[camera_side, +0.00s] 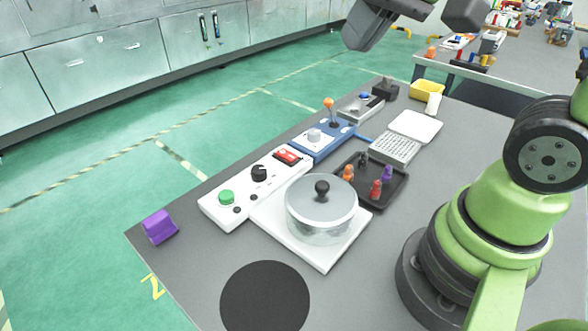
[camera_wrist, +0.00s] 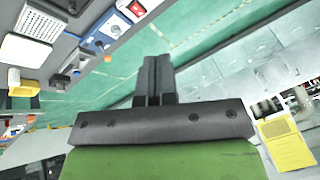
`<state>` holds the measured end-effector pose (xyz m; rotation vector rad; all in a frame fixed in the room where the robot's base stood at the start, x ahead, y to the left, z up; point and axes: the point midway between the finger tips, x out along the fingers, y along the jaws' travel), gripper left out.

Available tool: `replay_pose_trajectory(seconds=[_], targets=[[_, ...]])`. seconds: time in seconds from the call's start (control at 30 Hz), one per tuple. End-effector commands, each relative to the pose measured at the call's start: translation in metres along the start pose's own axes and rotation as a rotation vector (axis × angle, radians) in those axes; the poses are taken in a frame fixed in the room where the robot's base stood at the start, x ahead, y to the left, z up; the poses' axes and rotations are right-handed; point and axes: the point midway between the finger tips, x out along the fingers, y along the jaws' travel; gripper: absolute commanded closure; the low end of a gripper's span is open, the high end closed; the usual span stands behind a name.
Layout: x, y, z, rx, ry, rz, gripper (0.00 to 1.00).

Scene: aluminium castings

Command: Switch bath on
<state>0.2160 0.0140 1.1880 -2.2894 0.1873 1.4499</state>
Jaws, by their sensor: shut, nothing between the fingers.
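The bath is a round clear vessel (camera_side: 322,222) under a lid with a black knob, on a white square base (camera_side: 268,219). Beside it lies a long white control panel (camera_side: 215,209) with a green button (camera_side: 227,197), a black dial (camera_side: 259,173) and a red rocker switch (camera_side: 287,156). The red switch also shows at the top of the wrist view (camera_wrist: 133,8). I cannot tell which way the rocker is tipped. My gripper (camera_wrist: 151,62) is shut and empty. It is raised well above the table, away from the panel, and only partly shows in the side view.
A blue unit (camera_side: 322,143) with an orange-tipped lever stands beyond the panel. A dark tray (camera_side: 396,201) holds several small coloured pieces. A white rack (camera_side: 395,149), a white pad (camera_side: 415,127) and a yellow bin (camera_side: 428,89) lie further back. A purple block (camera_side: 159,227) sits at the near left edge.

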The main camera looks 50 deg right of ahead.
Motion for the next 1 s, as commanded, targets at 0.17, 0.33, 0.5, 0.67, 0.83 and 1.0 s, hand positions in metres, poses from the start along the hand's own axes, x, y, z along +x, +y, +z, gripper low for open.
replay_pose_trajectory(seconds=[0.17, 0.33, 0.5, 0.67, 0.83, 1.0], targets=[[-0.024, 0.006, 0.042, -0.032, 0.084, -0.075, 1.0], [-0.03, 0.011, 0.063, -0.046, 0.122, -0.111, 1.0], [-0.03, 0.012, 0.067, -0.049, 0.129, -0.119, 1.0], [-0.03, 0.012, 0.067, -0.049, 0.129, -0.119, 1.0], [-0.031, 0.01, 0.061, -0.026, 0.117, -0.111, 1.0], [-0.028, 0.002, 0.034, 0.082, 0.063, -0.073, 1.0]])
